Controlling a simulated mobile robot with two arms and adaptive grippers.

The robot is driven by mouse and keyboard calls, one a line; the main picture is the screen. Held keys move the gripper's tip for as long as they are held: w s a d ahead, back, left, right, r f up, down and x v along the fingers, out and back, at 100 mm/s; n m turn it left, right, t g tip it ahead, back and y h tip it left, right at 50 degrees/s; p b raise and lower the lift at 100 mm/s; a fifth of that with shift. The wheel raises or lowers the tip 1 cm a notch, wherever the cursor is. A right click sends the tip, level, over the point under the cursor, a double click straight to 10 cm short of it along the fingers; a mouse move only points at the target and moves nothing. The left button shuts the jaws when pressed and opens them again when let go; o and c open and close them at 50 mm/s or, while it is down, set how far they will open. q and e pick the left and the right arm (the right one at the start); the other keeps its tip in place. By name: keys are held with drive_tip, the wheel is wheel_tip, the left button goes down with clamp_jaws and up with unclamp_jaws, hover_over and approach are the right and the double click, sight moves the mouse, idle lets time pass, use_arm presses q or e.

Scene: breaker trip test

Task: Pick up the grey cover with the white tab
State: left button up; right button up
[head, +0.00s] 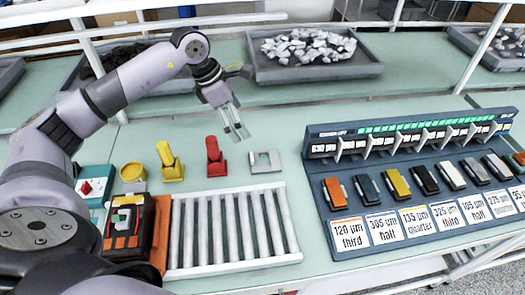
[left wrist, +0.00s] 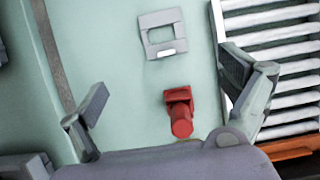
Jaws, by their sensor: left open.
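The grey cover (head: 265,162) is a flat frame with a cutout, lying on the pale green table right of the red device. In the left wrist view the grey cover (left wrist: 154,21) shows its white tab (left wrist: 167,53) at the lower edge of the cutout. My left gripper (head: 237,131) is open and empty, above the table and a little behind and left of the cover. In the left wrist view the cover lies ahead of the open fingers (left wrist: 172,88), apart from them. My right gripper is not in view.
A red device (head: 214,160) stands close left of the cover; it also shows in the left wrist view (left wrist: 180,115). A yellow device (head: 170,165) stands farther left. A slatted grey rack (head: 232,228) lies in front. A blue-grey breaker panel (head: 318,172) stands right.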

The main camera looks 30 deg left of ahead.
use_arm(q)
wheel_tip(320, 180, down, 5)
drive_tip(key=d+p, duration=0.2)
drive_tip(key=p, duration=0.1)
approach(268, 162)
drive_tip(key=shift+f, duration=0.2)
drive_tip(key=shift+w+d+f, duration=0.1)
drive_tip(key=shift+f, duration=0.4)
drive_tip(key=shift+d+f+p, duration=0.2)
drive_tip(key=shift+p, duration=0.2)
drive_tip(key=p+x, duration=0.1)
drive_tip(key=x, duration=0.2)
drive_tip(key=shift+w+d+f+p, duration=0.15)
drive_tip(key=shift+d+f+p, duration=0.1)
drive_tip(key=shift+p, duration=0.1)
drive_tip(key=shift+w+f, duration=0.1)
drive_tip(key=shift+f, duration=0.4)
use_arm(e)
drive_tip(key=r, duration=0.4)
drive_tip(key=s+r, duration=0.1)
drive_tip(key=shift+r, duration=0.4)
use_arm(q)
drive_tip(key=shift+c, duration=0.6)
drive_tip(key=c, duration=1.1)
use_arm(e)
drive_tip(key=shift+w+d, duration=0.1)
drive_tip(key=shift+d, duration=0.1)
